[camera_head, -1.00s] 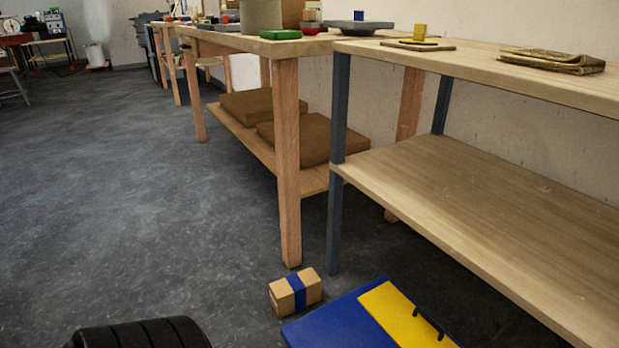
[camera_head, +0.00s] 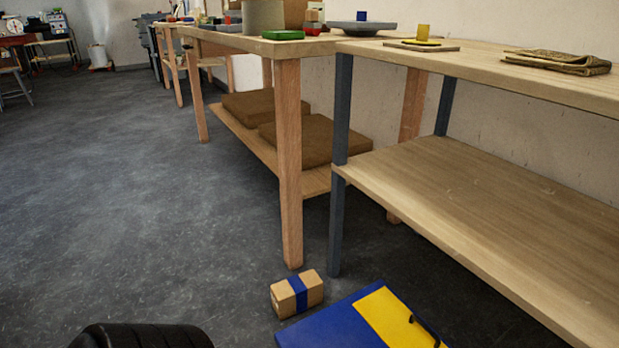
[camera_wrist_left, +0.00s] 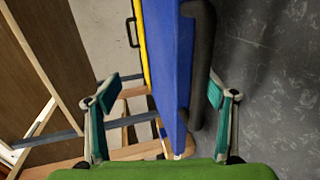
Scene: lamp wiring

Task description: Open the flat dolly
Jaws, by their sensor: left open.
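The flat dolly (camera_head: 325,328) is a blue panel with a yellow panel (camera_head: 382,313) on it and a black handle, low at the bottom of the head view and cut off by its edge. In the left wrist view the blue dolly panel (camera_wrist_left: 167,50) stands between the fingers of my left gripper (camera_wrist_left: 172,87), with a thick black bar (camera_wrist_left: 203,65) along its right side. The yellow edge and a small black handle are on its left. My left gripper is open, and neither finger clearly touches the panel. My right gripper is not in view.
A cardboard box with a blue band (camera_head: 297,293) lies on the floor beside the dolly. A wooden two-level shelf (camera_head: 500,200) stands close on the right, and a workbench leg (camera_head: 289,165) is behind the box. The grey floor on the left is clear.

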